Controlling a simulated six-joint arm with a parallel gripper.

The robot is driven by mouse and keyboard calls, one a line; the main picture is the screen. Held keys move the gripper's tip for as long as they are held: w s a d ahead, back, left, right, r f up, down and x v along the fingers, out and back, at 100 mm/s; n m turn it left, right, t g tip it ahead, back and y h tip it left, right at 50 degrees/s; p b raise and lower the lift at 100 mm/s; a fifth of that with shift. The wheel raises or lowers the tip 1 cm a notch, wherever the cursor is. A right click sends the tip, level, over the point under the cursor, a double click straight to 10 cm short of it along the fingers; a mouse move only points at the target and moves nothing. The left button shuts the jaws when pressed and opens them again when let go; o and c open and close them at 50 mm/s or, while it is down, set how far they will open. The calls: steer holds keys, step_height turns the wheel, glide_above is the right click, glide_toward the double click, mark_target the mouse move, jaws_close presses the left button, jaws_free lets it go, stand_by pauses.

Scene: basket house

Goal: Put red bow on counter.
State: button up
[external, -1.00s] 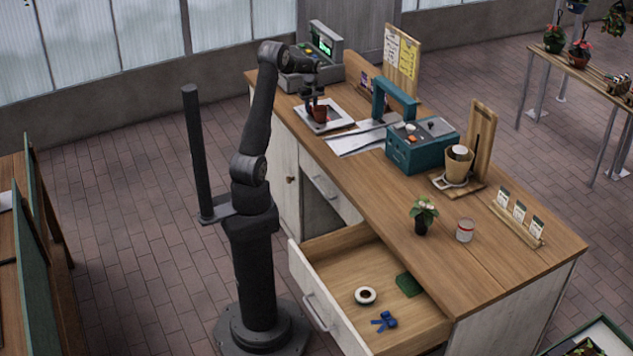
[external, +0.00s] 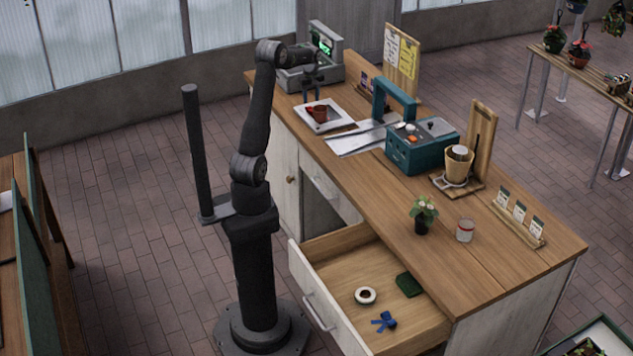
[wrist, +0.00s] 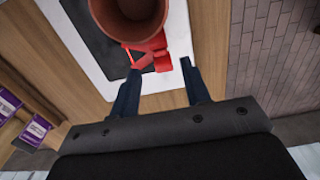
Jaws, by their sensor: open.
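The red bow (wrist: 152,58) lies beside a terracotta pot (wrist: 130,12) on a white flat board (wrist: 178,38) with a dark panel. In the external view, the red bow (external: 310,110) shows as a small red patch at the left of the pot (external: 320,113). The board rests on the wooden counter (external: 390,190). My gripper (external: 312,96) is open and empty, above the pot and bow. In the wrist view, its two fingers (wrist: 161,69) are apart, with the bow seen between and beyond their tips.
A grey register (external: 310,75) stands behind my gripper. A teal box with a handle (external: 420,145) and papers (external: 360,138) lie to the right. An open drawer (external: 345,275) holds a blue bow (external: 384,322), a roll (external: 365,296) and a green item (external: 409,285). The counter's near-middle is clear.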

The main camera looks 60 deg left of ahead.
step_height(320, 180, up, 6)
steer(key=o, duration=0.5)
steer(key=shift+r, duration=0.4)
steer(key=n+t, duration=1.3)
steer(key=n, duration=0.5)
glide_toward(308, 110)
steer(key=w+f, duration=0.2)
steer(key=w, duration=0.1)
steer(key=shift+w+d+f+t, duration=0.1)
steer(key=shift+d+f+t, duration=0.05)
steer(key=shift+t, duration=0.15)
steer(key=shift+r+x, duration=0.2)
steer(key=shift+x, duration=2.55)
